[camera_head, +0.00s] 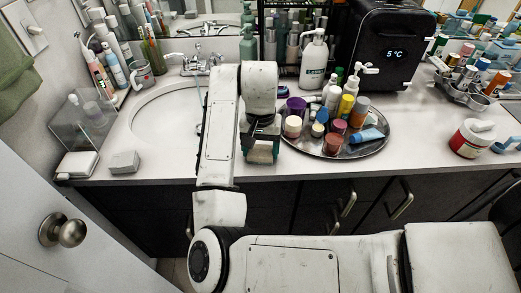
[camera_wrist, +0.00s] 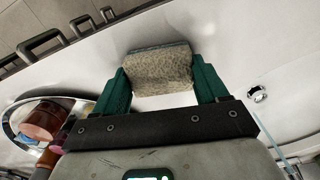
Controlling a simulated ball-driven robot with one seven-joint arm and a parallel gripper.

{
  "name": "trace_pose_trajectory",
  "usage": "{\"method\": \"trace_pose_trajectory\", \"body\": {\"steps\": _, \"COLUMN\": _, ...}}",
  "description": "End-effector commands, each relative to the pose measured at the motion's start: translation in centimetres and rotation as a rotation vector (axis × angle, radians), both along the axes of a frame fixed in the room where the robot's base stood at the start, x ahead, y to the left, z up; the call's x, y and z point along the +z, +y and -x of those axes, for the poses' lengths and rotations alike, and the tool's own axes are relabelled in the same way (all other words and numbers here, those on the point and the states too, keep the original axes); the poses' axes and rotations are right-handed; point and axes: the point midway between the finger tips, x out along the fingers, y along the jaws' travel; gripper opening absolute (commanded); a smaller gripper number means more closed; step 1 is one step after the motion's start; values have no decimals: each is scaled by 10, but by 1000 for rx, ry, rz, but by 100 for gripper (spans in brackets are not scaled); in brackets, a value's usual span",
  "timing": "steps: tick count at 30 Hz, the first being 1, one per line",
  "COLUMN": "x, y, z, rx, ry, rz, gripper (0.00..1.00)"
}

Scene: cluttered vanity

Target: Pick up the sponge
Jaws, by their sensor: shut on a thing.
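The sponge (camera_wrist: 161,66) is a tan, speckled block in the wrist view. It sits between the two green fingers of my gripper (camera_wrist: 161,84), which are shut on its sides. In the head view my gripper (camera_head: 262,152) is over the front part of the counter, between the sink basin and the round tray. The sponge is hard to make out there among the fingers. I cannot tell whether it still touches the counter.
The round tray (camera_head: 376,143), crowded with jars and bottles, stands close on the right of my gripper. The sink basin (camera_head: 160,118) is on the left. A grey block (camera_head: 124,162) lies further left. A black appliance (camera_head: 385,45) stands behind. Bare counter (camera_head: 415,140) shows right of the tray.

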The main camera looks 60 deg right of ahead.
Motion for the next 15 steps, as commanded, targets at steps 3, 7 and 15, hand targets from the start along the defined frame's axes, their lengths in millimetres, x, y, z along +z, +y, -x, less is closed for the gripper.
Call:
{"method": "trace_pose_trajectory", "body": {"steps": 3, "x": 7, "y": 0, "z": -1, "rx": -1, "ry": -2, "rz": 1, "gripper": 45}}
{"method": "trace_pose_trajectory", "body": {"steps": 7, "x": 24, "y": 0, "z": -1, "rx": 0, "ry": -4, "rz": 0, "gripper": 45}}
{"method": "trace_pose_trajectory", "body": {"steps": 15, "x": 81, "y": 4, "z": 37, "rx": -6, "ry": -8, "rz": -2, "gripper": 45}}
